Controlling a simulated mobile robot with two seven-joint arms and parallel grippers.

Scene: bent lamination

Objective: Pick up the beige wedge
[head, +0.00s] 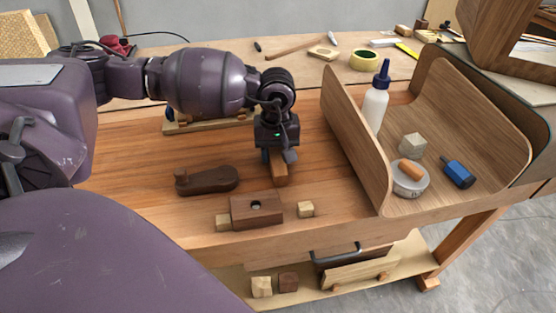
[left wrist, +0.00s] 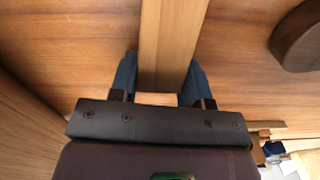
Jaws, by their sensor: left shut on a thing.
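My left gripper (head: 277,158) points down over the workbench, right of its middle. In the left wrist view its two blue fingers (left wrist: 160,85) are shut on the sides of a long tan wooden piece, which I take for the beige wedge (left wrist: 172,40). In the head view the wedge (head: 280,174) shows as a short brown-orange end below the fingers, at or very near the bench top; I cannot tell whether it touches. Its rear part is hidden by the gripper. My right gripper is not in view.
A dark brown wooden piece (head: 207,180) lies left of the gripper. A brown block with a hole (head: 257,209) and a small beige block (head: 306,209) lie in front. A curved wooden tray (head: 349,130) at right holds a white bottle (head: 375,106) and small items.

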